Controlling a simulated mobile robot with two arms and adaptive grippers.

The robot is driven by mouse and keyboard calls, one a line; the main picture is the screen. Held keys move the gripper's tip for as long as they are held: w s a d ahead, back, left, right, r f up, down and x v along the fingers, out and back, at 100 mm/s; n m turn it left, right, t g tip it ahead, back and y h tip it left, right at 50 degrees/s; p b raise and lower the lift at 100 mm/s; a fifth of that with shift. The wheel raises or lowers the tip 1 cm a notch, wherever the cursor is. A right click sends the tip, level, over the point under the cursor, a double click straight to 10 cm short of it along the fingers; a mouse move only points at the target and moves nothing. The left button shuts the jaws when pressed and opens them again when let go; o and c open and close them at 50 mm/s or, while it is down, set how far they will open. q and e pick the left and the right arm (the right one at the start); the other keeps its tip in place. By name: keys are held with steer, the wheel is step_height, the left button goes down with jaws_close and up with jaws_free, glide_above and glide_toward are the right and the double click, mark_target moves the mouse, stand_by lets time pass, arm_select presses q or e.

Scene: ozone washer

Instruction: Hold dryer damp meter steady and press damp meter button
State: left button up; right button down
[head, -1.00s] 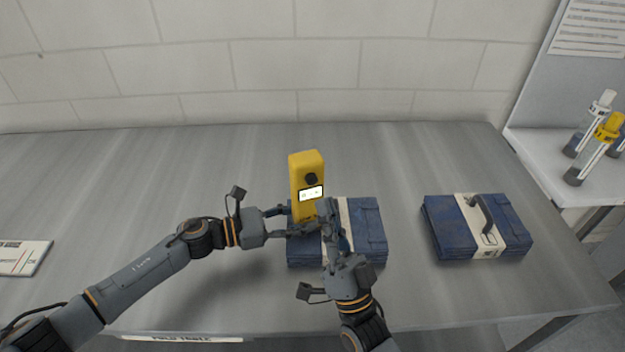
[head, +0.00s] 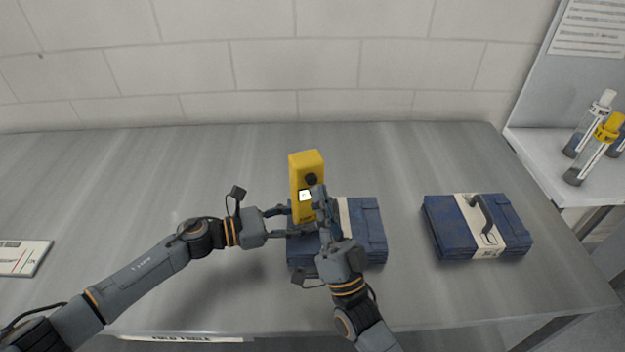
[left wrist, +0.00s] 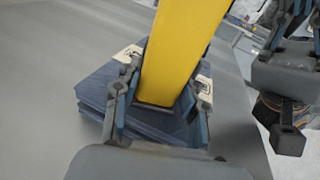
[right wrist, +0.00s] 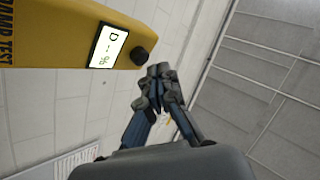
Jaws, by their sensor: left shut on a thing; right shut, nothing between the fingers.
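The yellow damp meter (head: 305,171) stands upright on a blue folded bundle (head: 368,230). My left gripper (head: 298,220) is shut on its lower part; the left wrist view shows the yellow body (left wrist: 178,50) between the fingers. In the right wrist view the meter (right wrist: 45,40) has a lit screen (right wrist: 107,48) with "D", dashes and "%", and a round black button (right wrist: 138,56). My right gripper (head: 318,190) is shut and empty. Its closed tips (right wrist: 160,72) are very close to the button; I cannot tell if they touch it.
A second blue bundle (head: 434,228) with a pale band and handle lies to the right. Sample bottles (head: 597,140) stand on a side shelf at the far right. A printed card (head: 24,258) lies at the left edge. The table behind the meter is clear.

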steer(key=shift+w, duration=0.2)
stand_by(0.7)
steer(key=shift+w+a, duration=0.15)
steer(key=shift+w, duration=0.05)
steer(key=shift+w+a, duration=0.15)
steer(key=shift+w, duration=0.35)
stand_by(0.7)
steer(key=shift+s, duration=0.1)
steer(key=shift+s+d, duration=0.35)
steer(key=shift+s, duration=0.5)
steer(key=shift+s+d, duration=0.25)
steer(key=shift+s, duration=0.55)
steer(key=shift+s+d, duration=0.2)
steer(key=shift+s, duration=0.6)
steer(key=shift+s+d, duration=0.25)
steer(key=shift+s, duration=0.55)
arm_select(q)
steer(key=o, duration=1)
steer(key=shift+c, duration=0.2)
